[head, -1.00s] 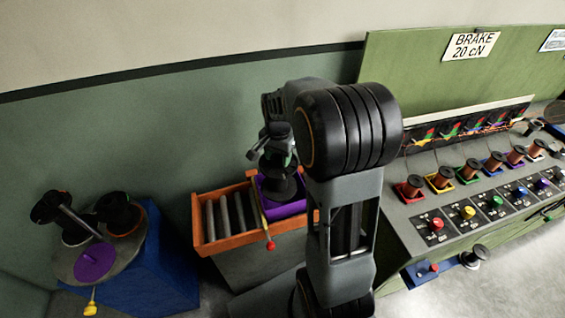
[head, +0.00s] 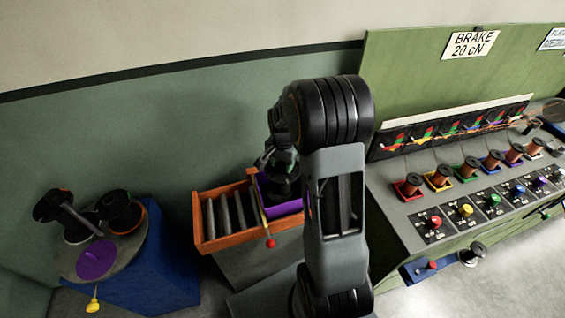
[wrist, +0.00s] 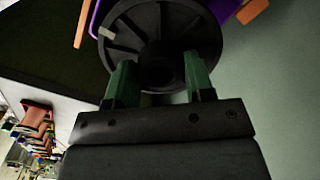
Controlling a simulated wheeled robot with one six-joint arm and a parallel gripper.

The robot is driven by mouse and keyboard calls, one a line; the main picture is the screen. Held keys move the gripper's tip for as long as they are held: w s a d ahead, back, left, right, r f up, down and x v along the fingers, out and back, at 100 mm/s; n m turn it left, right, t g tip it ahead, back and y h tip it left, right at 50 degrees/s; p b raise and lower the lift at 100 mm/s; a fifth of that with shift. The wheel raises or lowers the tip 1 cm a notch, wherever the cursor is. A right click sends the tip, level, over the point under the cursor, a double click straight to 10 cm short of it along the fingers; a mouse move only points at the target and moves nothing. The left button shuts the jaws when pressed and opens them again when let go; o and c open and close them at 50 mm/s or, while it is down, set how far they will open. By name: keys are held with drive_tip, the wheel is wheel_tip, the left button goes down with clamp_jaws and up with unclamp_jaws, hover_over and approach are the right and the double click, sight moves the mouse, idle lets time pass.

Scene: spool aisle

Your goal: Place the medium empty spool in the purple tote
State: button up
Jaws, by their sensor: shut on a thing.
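A black empty spool (wrist: 178,22) fills the top of the wrist view, its ribbed flange facing the camera. My gripper (wrist: 158,80) has its two green fingers shut on the spool's middle. The purple tote (head: 292,207) sits at the right end of an orange-framed rack in the head view. There, my gripper and the dark spool are over the tote, partly hidden by my arm. A purple edge (wrist: 222,8) shows behind the spool in the wrist view. I cannot tell whether the spool touches the tote's floor.
The orange rack (head: 207,246) holds grey rollers and a red-knobbed lever (head: 271,243). A blue stand (head: 165,268) at left carries black spools and a purple disc (head: 96,259). A green bench (head: 405,205) with several copper spools stands at right.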

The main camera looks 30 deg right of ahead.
drive_tip(key=shift+f, duration=0.1)
drive_tip(key=shift+f+b, duration=0.5)
drive_tip(key=o, duration=1.4)
